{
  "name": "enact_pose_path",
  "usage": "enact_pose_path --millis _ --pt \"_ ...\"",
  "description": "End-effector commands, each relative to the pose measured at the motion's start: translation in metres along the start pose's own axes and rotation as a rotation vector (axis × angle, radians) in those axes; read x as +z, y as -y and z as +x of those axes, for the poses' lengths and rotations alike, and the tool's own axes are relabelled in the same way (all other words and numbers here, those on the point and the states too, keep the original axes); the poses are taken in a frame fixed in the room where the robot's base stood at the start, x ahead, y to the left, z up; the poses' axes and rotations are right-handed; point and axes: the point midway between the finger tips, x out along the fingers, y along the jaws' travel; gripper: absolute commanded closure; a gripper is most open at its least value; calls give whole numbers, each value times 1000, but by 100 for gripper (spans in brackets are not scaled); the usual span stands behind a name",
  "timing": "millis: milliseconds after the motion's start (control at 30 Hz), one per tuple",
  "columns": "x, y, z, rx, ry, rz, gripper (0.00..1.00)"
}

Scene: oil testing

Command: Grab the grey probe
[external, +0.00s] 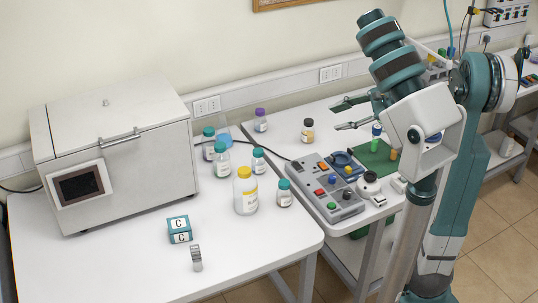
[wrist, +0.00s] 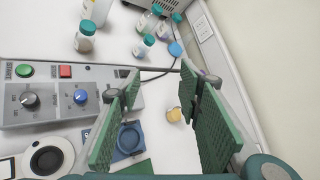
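A small grey ribbed piece (external: 196,257) stands on the near part of the left white table in the external view. It is the only loose grey piece I make out, and I cannot tell for sure that it is the probe. It does not show in the wrist view. My gripper (external: 346,113) is above the right table, far to the right of and behind the grey piece. In the wrist view my gripper (wrist: 162,82) has its two green-padded fingers wide apart with nothing between them.
A teal-and-white box (external: 180,229) marked C stands beside the grey piece. Several capped bottles, one with a yellow cap (external: 245,190), stand behind it. A grey control box (external: 325,188) sits on the right table. A large white machine (external: 115,155) fills the left table's back.

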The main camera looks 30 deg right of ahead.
Motion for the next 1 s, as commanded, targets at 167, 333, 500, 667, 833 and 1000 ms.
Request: enact_pose_path --millis 167,333,500,667,833,1000 --pt "27 -6 35 97 6 -132 65" --pt "51 -15 65 184 16 -258 65" --pt "76 -25 93 269 31 -389 65" --pt "99 -36 118 346 50 -513 65" --pt "125 -50 142 427 74 -648 65" --pt "150 -63 164 504 104 -784 65"
